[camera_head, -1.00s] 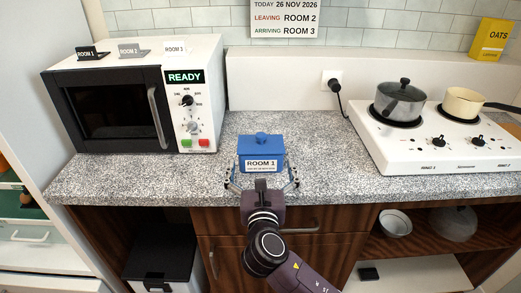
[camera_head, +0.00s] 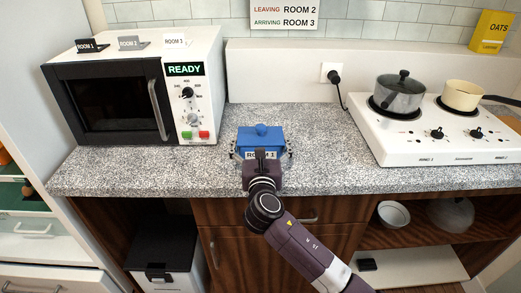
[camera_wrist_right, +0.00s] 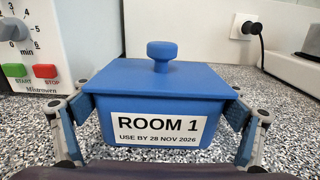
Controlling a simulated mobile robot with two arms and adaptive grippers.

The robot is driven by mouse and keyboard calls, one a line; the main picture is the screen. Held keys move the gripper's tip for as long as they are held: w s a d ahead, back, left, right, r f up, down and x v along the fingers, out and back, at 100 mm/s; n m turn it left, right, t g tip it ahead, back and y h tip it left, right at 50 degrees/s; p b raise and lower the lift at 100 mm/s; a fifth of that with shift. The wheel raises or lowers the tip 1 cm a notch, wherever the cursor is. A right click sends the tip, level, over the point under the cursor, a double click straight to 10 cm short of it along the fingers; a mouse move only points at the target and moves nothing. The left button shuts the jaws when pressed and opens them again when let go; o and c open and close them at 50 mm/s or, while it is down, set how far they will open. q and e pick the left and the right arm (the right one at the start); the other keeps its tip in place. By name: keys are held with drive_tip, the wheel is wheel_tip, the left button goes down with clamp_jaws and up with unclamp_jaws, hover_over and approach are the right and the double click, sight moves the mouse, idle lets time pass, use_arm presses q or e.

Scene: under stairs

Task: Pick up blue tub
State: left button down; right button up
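The blue tub (camera_head: 262,133) has a lid with a round knob and a white ROOM 1 label. It stands upright on the speckled counter, between the microwave and the hob. My right gripper (camera_head: 262,151) reaches in from the front, its fingers spread on either side of the tub. In the right wrist view the tub (camera_wrist_right: 160,82) fills the middle, with one finger of the right gripper (camera_wrist_right: 159,114) beside each side wall. The pads are very close to the walls, and no clear grip shows. My left gripper is not in view.
The white microwave (camera_head: 205,50) stands left of the tub, with small room signs on top. The white hob (camera_head: 430,150) with a lidded pot (camera_head: 399,95) and a cream pan (camera_head: 465,94) is to the right. Counter (camera_head: 320,150) is clear between tub and hob.

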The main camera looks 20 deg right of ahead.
drive_tip(key=c, duration=0.8)
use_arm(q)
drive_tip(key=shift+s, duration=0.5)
use_arm(e)
drive_tip(key=shift+c, duration=0.2)
drive_tip(key=shift+r, duration=0.2)
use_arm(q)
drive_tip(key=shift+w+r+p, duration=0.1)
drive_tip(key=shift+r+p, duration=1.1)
use_arm(e)
wheel_tip(320, 180, up, 20)
drive_tip(key=shift+f, duration=0.2)
drive_tip(key=shift+r, duration=0.1)
